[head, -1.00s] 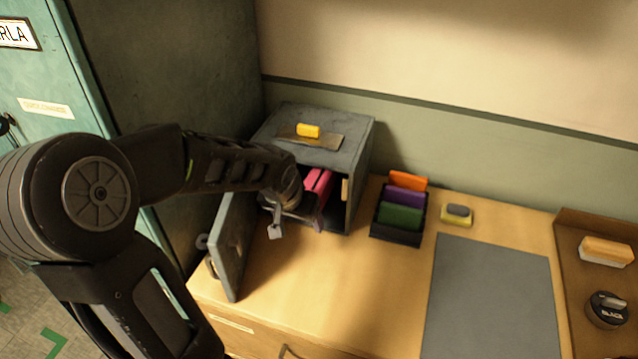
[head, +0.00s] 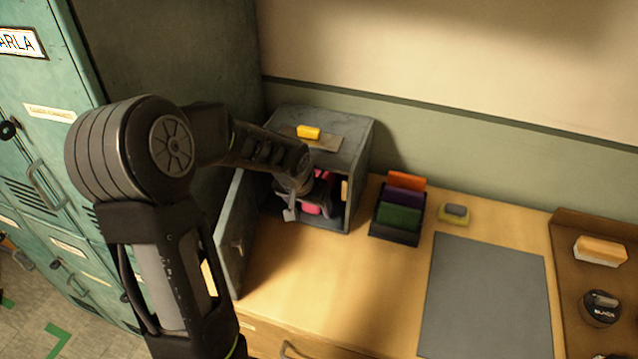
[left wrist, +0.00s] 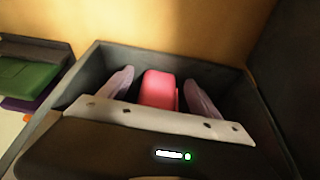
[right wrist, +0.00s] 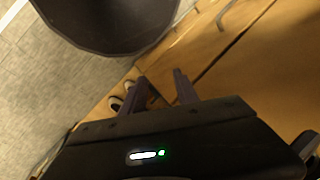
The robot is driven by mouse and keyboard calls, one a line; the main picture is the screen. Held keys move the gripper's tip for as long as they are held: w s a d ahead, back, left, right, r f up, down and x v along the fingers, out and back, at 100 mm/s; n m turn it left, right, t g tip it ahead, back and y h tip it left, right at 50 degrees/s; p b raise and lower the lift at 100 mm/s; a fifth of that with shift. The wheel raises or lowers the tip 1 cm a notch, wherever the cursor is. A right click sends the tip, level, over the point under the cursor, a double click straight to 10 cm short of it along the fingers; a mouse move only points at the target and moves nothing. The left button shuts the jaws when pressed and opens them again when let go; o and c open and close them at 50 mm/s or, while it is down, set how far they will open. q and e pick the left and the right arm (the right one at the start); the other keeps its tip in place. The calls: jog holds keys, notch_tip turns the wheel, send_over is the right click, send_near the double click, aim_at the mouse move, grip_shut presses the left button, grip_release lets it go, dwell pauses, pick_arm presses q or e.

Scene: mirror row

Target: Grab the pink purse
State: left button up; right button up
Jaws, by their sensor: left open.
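The pink purse (head: 312,209) is inside the small grey open-fronted box (head: 358,150) on the desk, partly hidden behind my left gripper. My left gripper (head: 301,212) reaches in through the box's front opening. In the left wrist view the purse (left wrist: 160,88) stands between the two fingers of my left gripper (left wrist: 160,92), with a gap on each side. The fingers are open and not closed on it. In the right wrist view my right gripper (right wrist: 165,86) is open and empty, away from the box, near wooden drawer fronts.
The box door (head: 234,240) stands open at the left. A yellow block (head: 308,132) lies on top of the box. A dark holder (head: 395,232) with coloured wallets stands to its right. Green lockers (head: 40,150) stand left.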

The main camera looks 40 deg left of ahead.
dwell(0.5)
pick_arm(q)
grip_shut()
dwell(0.7)
jog(key=shift+w, duration=0.1)
